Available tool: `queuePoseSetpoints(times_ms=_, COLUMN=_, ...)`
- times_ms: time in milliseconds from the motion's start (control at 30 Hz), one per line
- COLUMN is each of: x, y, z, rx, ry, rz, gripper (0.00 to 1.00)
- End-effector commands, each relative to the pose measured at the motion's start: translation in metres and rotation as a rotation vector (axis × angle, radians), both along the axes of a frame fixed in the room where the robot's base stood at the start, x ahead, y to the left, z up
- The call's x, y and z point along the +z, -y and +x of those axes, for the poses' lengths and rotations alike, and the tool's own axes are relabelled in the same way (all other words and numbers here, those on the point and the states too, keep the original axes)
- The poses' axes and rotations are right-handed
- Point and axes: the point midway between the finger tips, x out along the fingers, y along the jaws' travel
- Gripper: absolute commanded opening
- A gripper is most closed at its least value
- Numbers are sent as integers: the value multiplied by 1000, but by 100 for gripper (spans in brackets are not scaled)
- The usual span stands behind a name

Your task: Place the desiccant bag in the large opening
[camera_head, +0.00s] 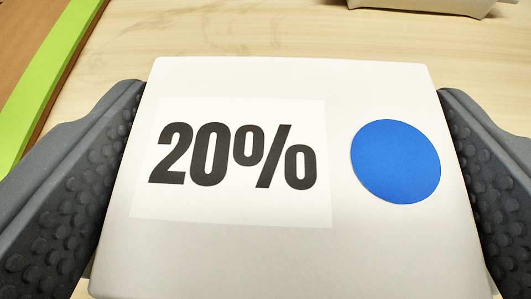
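The desiccant bag (240,262) is a white block-like bag with a "20%" label and a blue round spot on its upper face. It fills the middle of the view. My gripper (291,185) has one dark, studded finger along each side of the bag, and both pads appear to press on its sides. The bag's underside is hidden, so I cannot tell whether it is clear of the surface. The large opening is not seen in this view.
A pale wooden surface (270,30) lies behind the bag. A bright green strip (45,75) with brown beside it runs along the left edge. Part of another whitish object (425,6) shows at the top right. The wood between them is clear.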

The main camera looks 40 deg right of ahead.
Motion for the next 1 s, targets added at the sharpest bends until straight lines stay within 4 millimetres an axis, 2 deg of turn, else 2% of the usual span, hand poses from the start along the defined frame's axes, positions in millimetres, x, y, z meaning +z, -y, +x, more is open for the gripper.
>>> queuePoseSetpoints(times_ms=433, x=-6, y=0, z=0, rx=0, ry=3, rz=-3, gripper=54)
queuePoseSetpoints(times_ms=467, x=-6, y=0, z=0, rx=0, ry=3, rz=-2, gripper=84)
queuePoseSetpoints(times_ms=500, x=-6, y=0, z=0, rx=0, ry=3, rz=-2, gripper=95)
queuePoseSetpoints(times_ms=533, x=-6, y=0, z=0, rx=0, ry=3, rz=-3, gripper=100)
queuePoseSetpoints(times_ms=1000, x=-8, y=0, z=0, rx=0, ry=3, rz=-4, gripper=100)
